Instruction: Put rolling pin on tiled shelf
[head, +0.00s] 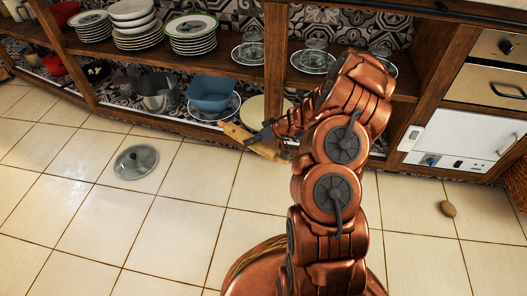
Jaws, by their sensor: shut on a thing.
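The wooden rolling pin (236,131) is held at the end of my arm, in front of the lower shelf. My gripper (263,143) is shut on it, and my arm and fingers hide part of it. The open shelving has black-and-white patterned tiles at the back. Its pale lower shelf (180,116) lies just behind the pin. I cannot tell whether the pin touches the shelf edge.
A blue bowl (210,92) on a plate and a grey pot (157,91) stand on the lower shelf. A glass lid (135,162) and a small brown object (447,209) lie on the otherwise clear floor.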

